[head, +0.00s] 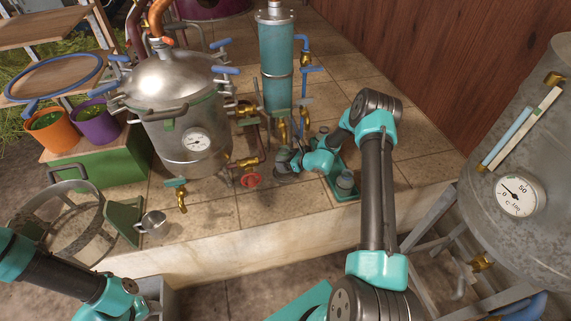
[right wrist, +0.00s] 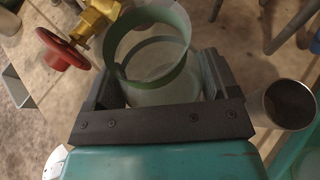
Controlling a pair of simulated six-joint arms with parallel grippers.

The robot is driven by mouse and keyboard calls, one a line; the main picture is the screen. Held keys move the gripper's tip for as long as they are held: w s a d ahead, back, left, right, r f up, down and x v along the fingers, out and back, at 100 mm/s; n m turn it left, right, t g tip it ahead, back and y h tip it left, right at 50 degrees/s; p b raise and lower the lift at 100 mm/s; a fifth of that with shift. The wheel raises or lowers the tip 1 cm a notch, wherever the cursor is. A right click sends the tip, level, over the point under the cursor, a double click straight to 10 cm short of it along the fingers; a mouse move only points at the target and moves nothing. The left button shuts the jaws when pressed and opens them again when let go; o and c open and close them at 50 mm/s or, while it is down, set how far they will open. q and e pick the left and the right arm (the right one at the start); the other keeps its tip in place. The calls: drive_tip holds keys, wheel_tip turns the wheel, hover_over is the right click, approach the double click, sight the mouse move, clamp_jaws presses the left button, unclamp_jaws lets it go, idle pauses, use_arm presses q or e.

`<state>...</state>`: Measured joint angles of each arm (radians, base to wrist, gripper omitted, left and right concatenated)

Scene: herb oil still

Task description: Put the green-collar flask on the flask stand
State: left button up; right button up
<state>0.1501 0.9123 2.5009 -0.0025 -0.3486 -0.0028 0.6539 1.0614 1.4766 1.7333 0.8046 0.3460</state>
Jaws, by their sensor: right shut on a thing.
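The green-collar flask (right wrist: 150,62) is clear glass with a green band around its open top. It sits between the two dark fingers of my right gripper (right wrist: 160,88), which is shut on it. In the head view my right gripper (head: 284,160) is low over the tiled platform, just right of the red handwheel. The flask is hardly visible there. I cannot make out a flask stand for sure, or whether the flask's base touches anything. My left arm shows at the lower left of the head view, but its fingers do not show.
A red handwheel (right wrist: 62,50) and brass valve (right wrist: 96,18) are close left of the flask. A steel cup (right wrist: 285,103) stands close on the right, on a teal tray (head: 347,196). The steel still (head: 185,125) and blue column (head: 276,65) stand behind. A small jug (head: 152,221) is at front left.

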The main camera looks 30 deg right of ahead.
drive_tip(key=shift+w+d, duration=0.1)
drive_tip(key=shift+w, duration=0.05)
drive_tip(key=shift+w+d+f, duration=0.1)
drive_tip(key=shift+w+f, duration=0.05)
drive_tip(key=shift+f, duration=1.65)
drive_tip(key=o, duration=0.9)
drive_tip(key=shift+f, duration=0.1)
drive_tip(key=shift+c, duration=0.2)
drive_tip(key=shift+r, duration=0.2)
drive_tip(key=v, duration=1.2)
